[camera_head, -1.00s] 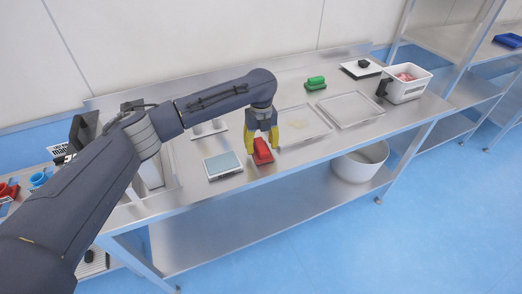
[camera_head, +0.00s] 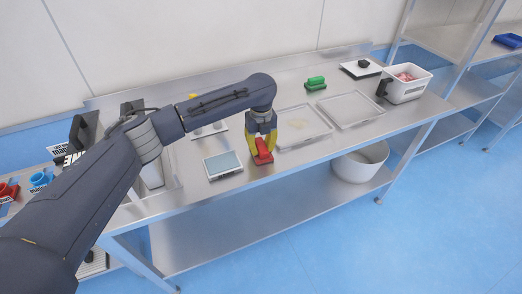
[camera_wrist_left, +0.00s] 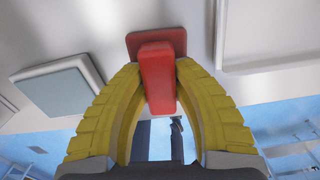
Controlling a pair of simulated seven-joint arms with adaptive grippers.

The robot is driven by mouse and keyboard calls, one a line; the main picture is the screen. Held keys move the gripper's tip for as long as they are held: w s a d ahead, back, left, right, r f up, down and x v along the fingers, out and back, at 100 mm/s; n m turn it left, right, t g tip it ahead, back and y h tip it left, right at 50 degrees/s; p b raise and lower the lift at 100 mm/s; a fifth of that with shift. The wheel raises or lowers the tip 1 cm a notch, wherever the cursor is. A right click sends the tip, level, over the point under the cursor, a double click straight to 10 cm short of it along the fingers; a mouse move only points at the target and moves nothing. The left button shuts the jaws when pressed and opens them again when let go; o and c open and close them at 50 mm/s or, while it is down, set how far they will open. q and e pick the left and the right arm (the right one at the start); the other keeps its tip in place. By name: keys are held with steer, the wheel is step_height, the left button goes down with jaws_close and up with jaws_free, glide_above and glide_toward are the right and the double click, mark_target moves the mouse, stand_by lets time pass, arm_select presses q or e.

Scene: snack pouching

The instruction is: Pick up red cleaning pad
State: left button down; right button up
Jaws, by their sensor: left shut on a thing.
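The red cleaning pad (camera_head: 263,155) has a red handle on a flat red base and rests on the steel table near its front edge. My left gripper (camera_head: 262,146), with yellow fingers, points down over it. In the left wrist view the fingers (camera_wrist_left: 160,90) stand on both sides of the pad's handle (camera_wrist_left: 157,75) and are shut on it. The pad's base (camera_wrist_left: 180,40) shows beyond the fingertips. My right gripper is not in view.
A scale with a grey-blue top (camera_head: 223,164) stands just left of the pad. Two shallow trays (camera_head: 303,142) (camera_head: 350,123) lie to the right. A green pad (camera_head: 315,84) and a white bin (camera_head: 405,98) are farther back. A round tub (camera_head: 360,175) sits below.

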mark_target(261, 144)
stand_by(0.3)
arm_select(q)
step_height(261, 144, up, 20)
stand_by(0.7)
